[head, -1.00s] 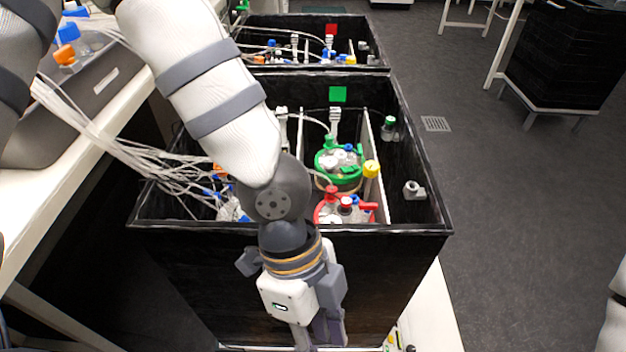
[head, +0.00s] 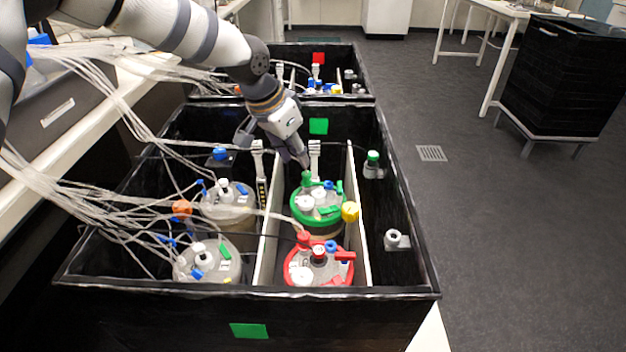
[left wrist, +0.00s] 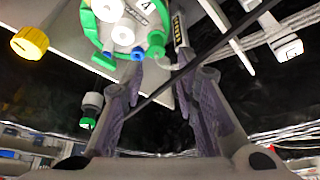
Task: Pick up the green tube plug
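A green plug (head: 306,179) stands upright on the back edge of the green-ringed bioreactor lid (head: 317,205); it also shows in the left wrist view (left wrist: 156,42). My left gripper (head: 303,162) points down just behind and above this plug. In the left wrist view the two purple fingers (left wrist: 157,76) are apart with nothing held between them, and the plug is just past their tips. My right gripper is not in view.
A red-ringed bioreactor (head: 318,267) stands in front, with a yellow cap (head: 350,211) to the right. Two grey-lidded vessels and white tubing (head: 100,205) fill the left. White dividers (head: 362,230) and black box walls surround them. A green-capped bottle (head: 373,158) hangs at the right.

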